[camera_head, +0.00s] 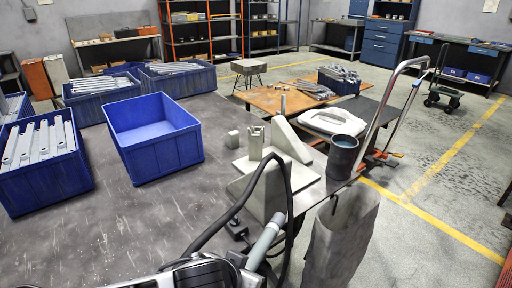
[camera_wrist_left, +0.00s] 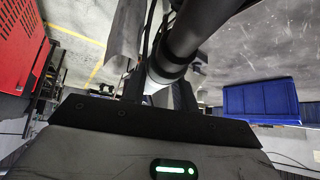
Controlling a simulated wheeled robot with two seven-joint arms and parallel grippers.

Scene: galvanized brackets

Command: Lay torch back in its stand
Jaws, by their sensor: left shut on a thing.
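My left gripper (camera_head: 238,260) is at the bottom edge of the head view, shut on the torch. The torch's pale grey tube (camera_head: 266,242) slants up to the right from it, and a black cable loops above. In the left wrist view the torch's dark body (camera_wrist_left: 190,38) runs between the fingers (camera_wrist_left: 160,92). A grey notched post (camera_head: 256,142), which looks like the torch stand, rises beyond the gripper on a grey plate, apart from the torch. Its notch looks empty. The cable passes in front of the plate. My right gripper is not in view.
A dark cup (camera_head: 342,155) and a grey wedge (camera_head: 291,142) are near the post. A tall grey bin (camera_head: 340,240) stands at the right. An empty blue crate (camera_head: 158,150) and a crate of brackets (camera_head: 45,177) are on the left. The table front-left is clear.

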